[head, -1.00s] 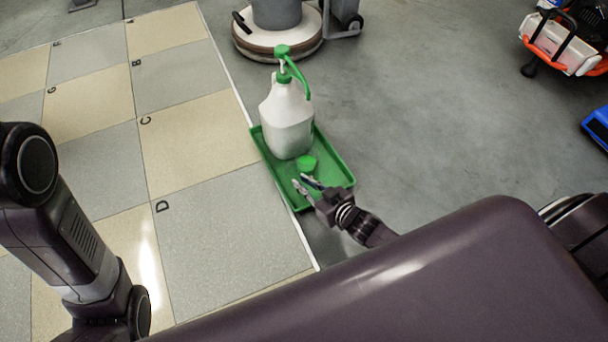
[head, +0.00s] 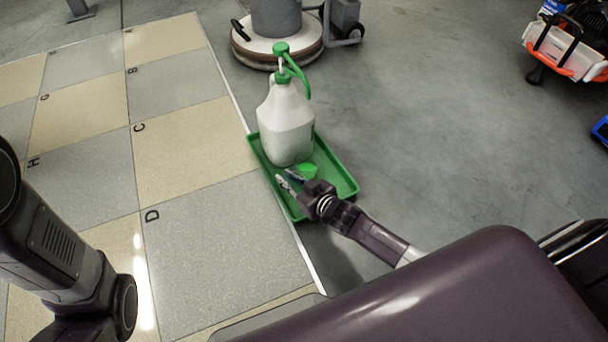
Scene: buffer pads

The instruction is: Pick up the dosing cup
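The dosing cup is a small bright green cup (head: 308,170) on the green tray (head: 343,183), just in front of a white jug (head: 286,125) with a green pump top. My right gripper (head: 286,178) is low over the tray at the cup's left front side. Its fingers are spread apart with a gap between them, and they hold nothing that I can see. Whether a finger touches the cup is too small to tell. My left arm is at the left edge, and its gripper is out of view.
A floor-cleaning machine (head: 276,45) stands behind the tray. Lettered floor tiles (head: 222,245) lie to the left. A white and orange cart (head: 563,48) is at the far right, with a blue item (head: 601,131) below it. Grey floor right of the tray is clear.

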